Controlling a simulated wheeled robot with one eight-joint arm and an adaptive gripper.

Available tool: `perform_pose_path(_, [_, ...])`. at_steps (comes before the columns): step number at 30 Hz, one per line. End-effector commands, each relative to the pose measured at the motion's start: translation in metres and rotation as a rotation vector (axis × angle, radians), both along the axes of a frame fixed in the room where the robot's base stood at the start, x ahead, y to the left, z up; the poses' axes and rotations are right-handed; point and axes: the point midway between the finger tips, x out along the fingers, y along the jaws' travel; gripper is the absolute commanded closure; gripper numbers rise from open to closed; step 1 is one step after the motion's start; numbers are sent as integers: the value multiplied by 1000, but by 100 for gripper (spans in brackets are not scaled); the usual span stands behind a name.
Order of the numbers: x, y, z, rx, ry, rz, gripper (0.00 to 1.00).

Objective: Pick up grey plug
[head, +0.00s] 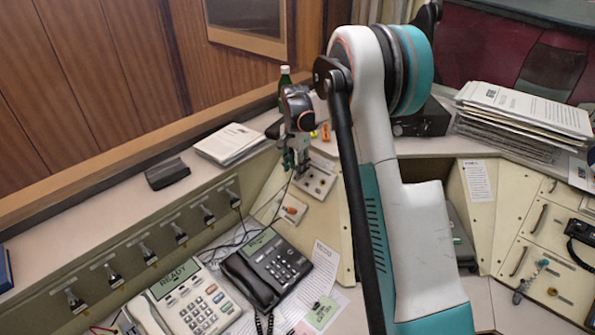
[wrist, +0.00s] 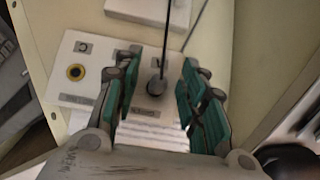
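A dark grey plug (wrist: 157,86) with a thin black cable stands in a white panel (wrist: 75,50) in the wrist view. My gripper (wrist: 159,70) is open, with a green-padded finger on each side of the plug. Gaps show between the plug and both fingers, so it is not clasped. In the head view my gripper (head: 294,163) points down over the small socket panels between the two counters. The plug cannot be made out there behind my gripper.
A yellow-ringed socket (wrist: 75,72) sits left of the plug. A black phone (head: 268,268) and a light phone (head: 185,300) stand on the lower desk. A green bottle (head: 285,79) and papers (head: 230,143) are on the ledge. Stacked papers (head: 520,115) lie at right.

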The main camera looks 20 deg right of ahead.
Motion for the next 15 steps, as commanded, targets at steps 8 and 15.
perform_pose_path(8, [0, 0, 1, 0, 0, 0, 93])
perform_pose_path(15, [0, 0, 1, 0, 0, 0, 100])
